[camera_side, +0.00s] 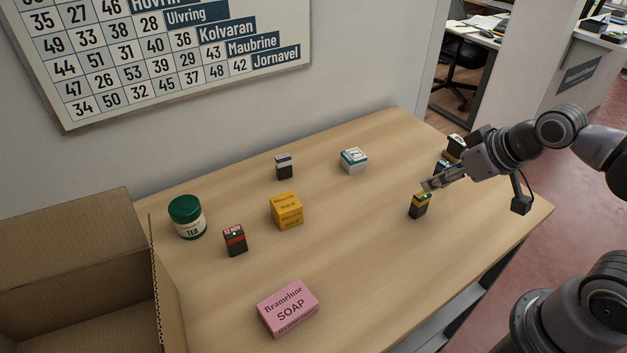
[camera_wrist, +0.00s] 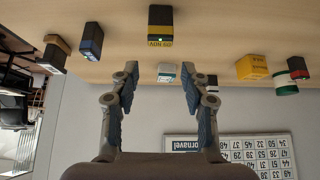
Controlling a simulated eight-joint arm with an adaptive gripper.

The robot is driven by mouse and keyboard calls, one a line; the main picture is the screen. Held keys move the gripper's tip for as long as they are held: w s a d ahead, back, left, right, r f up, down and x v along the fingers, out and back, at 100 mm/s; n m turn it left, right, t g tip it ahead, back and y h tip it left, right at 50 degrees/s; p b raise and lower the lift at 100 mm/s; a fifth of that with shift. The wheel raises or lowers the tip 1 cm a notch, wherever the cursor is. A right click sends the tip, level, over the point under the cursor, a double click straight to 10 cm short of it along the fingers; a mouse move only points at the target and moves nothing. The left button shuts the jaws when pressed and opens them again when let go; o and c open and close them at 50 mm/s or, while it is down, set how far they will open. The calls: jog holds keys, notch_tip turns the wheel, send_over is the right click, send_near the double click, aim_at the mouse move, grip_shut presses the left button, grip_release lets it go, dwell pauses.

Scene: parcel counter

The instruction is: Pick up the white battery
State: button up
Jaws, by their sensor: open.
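The white battery (camera_side: 284,167) stands upright near the wall side of the counter, a black block with a white top band. In the wrist view, which is upside down, a small dark block that looks like it (camera_wrist: 212,80) shows beyond the right finger, partly hidden. My gripper (camera_side: 427,186) is far to its right in the side view, beside a black battery with a yellow band (camera_side: 419,206). In the wrist view my gripper (camera_wrist: 160,74) has its fingers wide apart, with nothing held between them.
A teal-and-white box (camera_side: 354,161), yellow box (camera_side: 287,211), red-banded battery (camera_side: 235,240), tea jar (camera_side: 187,217) and pink soap box (camera_side: 288,308) stand on the counter (camera_side: 350,250). A blue-banded battery (camera_wrist: 91,41) and a tan-banded one (camera_wrist: 54,53) stand near my arm. A cardboard box (camera_side: 75,260) is at left.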

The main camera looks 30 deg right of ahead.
jog(key=shift+r, duration=0.1)
jog(key=w+a+r+n+g, duration=0.25)
jog(key=w+r+n, duration=0.25)
jog(key=w+r, duration=0.3)
jog(key=n+g, duration=0.5)
jog(key=n, duration=0.7)
send_over(283, 157)
jog(key=f, duration=0.5)
jog(key=shift+w+f, duration=0.2)
jog(key=shift+f, duration=0.05)
jog(key=shift+s+f, duration=0.15)
jog(key=shift+f, duration=5.15)
grip_shut()
